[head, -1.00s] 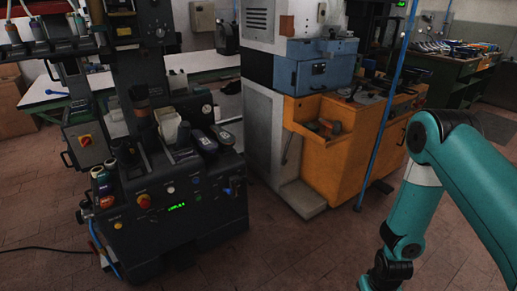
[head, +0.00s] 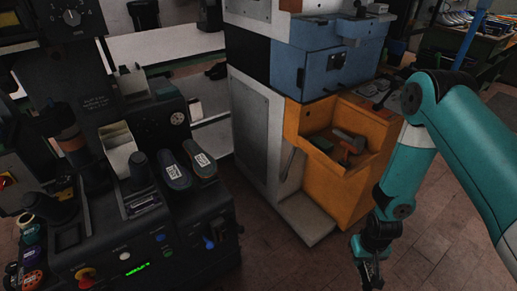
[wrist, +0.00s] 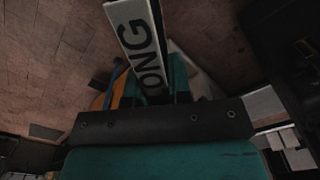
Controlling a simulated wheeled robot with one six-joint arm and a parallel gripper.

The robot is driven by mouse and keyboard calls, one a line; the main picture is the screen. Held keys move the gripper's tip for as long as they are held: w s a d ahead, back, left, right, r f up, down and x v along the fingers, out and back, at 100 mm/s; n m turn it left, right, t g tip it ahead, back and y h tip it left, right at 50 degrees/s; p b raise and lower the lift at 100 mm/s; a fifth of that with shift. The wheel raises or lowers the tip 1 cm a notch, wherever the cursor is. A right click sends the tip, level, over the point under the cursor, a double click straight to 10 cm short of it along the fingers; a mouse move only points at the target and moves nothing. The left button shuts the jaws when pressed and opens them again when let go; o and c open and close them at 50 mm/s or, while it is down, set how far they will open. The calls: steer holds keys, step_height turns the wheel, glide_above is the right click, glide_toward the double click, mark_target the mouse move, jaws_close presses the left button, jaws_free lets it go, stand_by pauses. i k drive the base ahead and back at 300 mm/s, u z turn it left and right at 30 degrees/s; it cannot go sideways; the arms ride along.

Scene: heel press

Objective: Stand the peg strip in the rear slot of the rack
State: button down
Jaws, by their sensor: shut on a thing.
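My gripper (wrist: 154,84) is shut on a pale strip (wrist: 140,32) with large dark letters, of which "ONG" reads. I take it to be the peg strip. It juts out from between the teal fingers toward the top of the wrist view; its top end is cut off. In the head view my gripper (head: 371,268) hangs low at the right, over the floor, and the strip cannot be made out there. A pale upright holder (head: 117,147) stands on the dark machine at the left; I cannot tell whether it is the rack, or which slot is rear.
The dark machine (head: 160,245) carries two dark shoe-like pieces (head: 187,170) and spools at its left edge. An orange cabinet (head: 345,190) with an open tray of tools stands right of it, below a blue box (head: 318,65). Bare tiled floor lies between machine and arm.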

mark_target(140, 198)
steer(key=i, duration=1)
steer(key=u, duration=1.7)
